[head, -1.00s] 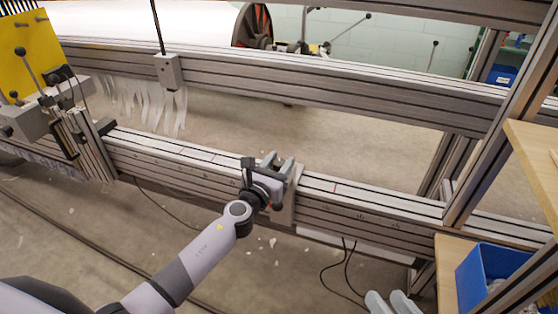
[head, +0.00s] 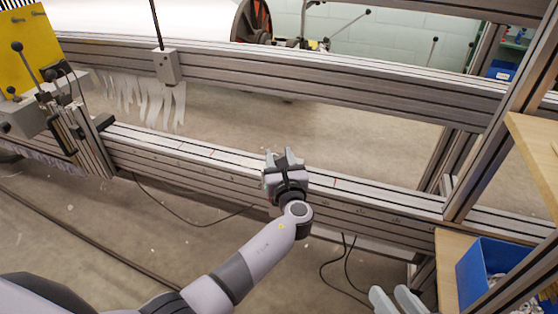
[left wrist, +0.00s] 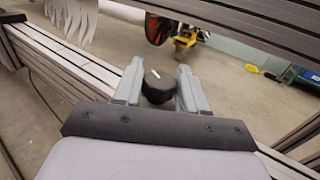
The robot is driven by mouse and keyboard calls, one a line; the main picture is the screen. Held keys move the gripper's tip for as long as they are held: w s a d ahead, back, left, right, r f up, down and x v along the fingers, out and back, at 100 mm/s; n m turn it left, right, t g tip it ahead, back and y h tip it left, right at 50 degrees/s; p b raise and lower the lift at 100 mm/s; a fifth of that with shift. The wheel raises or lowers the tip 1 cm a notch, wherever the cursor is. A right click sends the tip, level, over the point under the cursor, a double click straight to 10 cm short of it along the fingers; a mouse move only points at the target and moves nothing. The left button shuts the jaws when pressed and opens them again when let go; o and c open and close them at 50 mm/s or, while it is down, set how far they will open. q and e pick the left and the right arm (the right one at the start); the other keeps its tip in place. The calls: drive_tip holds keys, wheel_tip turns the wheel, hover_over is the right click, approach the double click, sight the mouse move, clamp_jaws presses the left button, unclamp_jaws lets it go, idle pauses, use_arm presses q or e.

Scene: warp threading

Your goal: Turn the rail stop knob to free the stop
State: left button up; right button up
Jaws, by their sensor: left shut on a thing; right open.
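The rail stop knob (left wrist: 158,90) is a round black knob with a small white mark on top. In the left wrist view it sits between the two grey fingers of my left gripper (left wrist: 161,70), which are shut on it. In the head view my left gripper (head: 284,158) is at the front lower rail (head: 220,168), covering the knob and most of the stop. My right gripper (head: 396,301) shows only as two pale grey fingers, apart and empty, at the bottom edge of the head view.
An upper beam (head: 330,88) runs behind the lower rail, with white threads (head: 150,100) hanging at left. A yellow panel with levers (head: 30,60) stands at far left. A blue bin (head: 490,265) sits on a wooden shelf at lower right. Cables lie on the floor.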

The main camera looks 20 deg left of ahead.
use_arm(q)
drive_tip(key=shift+n+y, duration=0.3)
drive_tip(key=shift+y, duration=0.1)
drive_tip(key=o, duration=1)
drive_tip(key=shift+c, duration=0.2)
